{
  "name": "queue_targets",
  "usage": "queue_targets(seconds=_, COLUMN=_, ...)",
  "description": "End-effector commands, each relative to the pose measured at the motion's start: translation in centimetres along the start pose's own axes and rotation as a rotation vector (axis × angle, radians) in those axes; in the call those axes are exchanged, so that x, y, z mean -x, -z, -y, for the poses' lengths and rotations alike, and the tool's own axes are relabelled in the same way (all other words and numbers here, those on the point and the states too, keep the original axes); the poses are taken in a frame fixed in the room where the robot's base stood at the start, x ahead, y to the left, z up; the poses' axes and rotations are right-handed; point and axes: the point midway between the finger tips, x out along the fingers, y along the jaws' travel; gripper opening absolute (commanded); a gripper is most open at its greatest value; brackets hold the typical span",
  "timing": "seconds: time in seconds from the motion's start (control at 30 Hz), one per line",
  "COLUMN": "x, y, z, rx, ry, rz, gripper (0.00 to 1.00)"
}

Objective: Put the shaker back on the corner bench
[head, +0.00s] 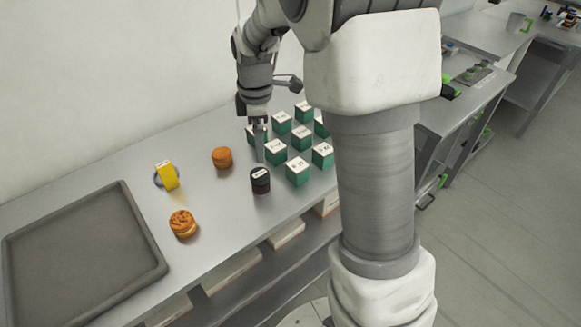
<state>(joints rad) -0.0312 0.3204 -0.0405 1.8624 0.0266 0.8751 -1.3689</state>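My gripper (260,155) points down behind the dark cylinder, at the left side of a group of green boxes. It is seen edge-on, so I cannot tell how far its fingers are apart or whether anything is between them. I cannot tell which of the benches in view is the corner bench. Another grey bench (478,32) stands at the back right. My arm hides part of the right side.
Several green boxes with white tops (298,173) stand close around the gripper's right. A brown round item (222,157), a yellow box (167,176) on a dark disc, and an orange-brown stacked round (183,223) stand left. A large dark tray (85,292) fills the left end.

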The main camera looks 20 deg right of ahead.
Motion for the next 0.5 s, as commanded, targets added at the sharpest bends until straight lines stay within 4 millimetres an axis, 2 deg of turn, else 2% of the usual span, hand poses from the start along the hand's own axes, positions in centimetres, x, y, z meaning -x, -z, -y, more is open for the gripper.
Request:
queue_targets(seconds=0.03, x=2.0, y=-0.2, z=1.0, rx=-0.066, ry=-0.027, rz=-0.009, gripper=0.97)
queue_targets(seconds=0.2, x=6.7, y=-1.0, z=4.6, rx=-0.315, ry=-0.094, rz=-0.044, gripper=0.97)
queue_targets(seconds=0.4, x=10.9, y=-2.0, z=9.5, rx=-0.604, ry=-0.164, rz=-0.104, gripper=0.97)
queue_targets(seconds=0.5, x=12.4, y=-2.6, z=12.1, rx=-0.746, ry=-0.196, rz=-0.142, gripper=0.97)
